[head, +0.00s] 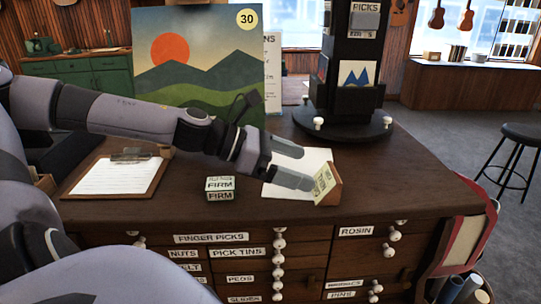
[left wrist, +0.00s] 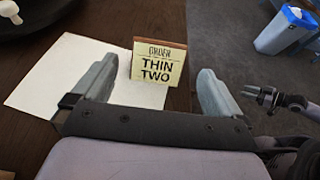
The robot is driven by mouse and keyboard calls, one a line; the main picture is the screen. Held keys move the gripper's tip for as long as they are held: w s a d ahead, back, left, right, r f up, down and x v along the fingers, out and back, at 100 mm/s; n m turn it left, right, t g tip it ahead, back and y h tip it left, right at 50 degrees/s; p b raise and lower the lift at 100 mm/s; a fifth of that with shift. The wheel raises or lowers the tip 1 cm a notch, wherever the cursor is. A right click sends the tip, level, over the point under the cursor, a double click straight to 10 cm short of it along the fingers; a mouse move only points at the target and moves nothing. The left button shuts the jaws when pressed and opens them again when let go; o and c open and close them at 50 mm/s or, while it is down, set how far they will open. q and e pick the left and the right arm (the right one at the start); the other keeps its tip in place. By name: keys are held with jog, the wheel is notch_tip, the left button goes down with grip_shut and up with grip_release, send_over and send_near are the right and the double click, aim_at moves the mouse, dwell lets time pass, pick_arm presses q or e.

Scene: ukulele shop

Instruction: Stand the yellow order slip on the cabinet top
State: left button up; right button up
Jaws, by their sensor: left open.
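The yellow order slip (head: 324,182) stands on the cabinet top (head: 385,185), close to its front edge. It is tilted against a brown wooden backing (head: 334,192), which shows along its top edge in the left wrist view. There the slip (left wrist: 157,70) faces the camera and reads "THIN TWO". My left gripper (head: 298,166) is open, with its fingers on either side of the slip's face. In the left wrist view its fingertips (left wrist: 158,80) are apart and I see no clear contact. A dark jointed part (left wrist: 275,98), apparently my right gripper, shows beyond; its jaws are unclear.
A white sheet (head: 285,178) lies beside the slip. A clipboard (head: 117,176), a small FIRM box (head: 220,188), a landscape picture (head: 197,62) and a dark display tower (head: 350,75) stand or lie on the cabinet. The right part of the top is clear.

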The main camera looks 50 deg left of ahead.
pick_arm(q)
jog(key=shift+b+v, duration=0.55)
jog(key=shift+v, duration=1.75)
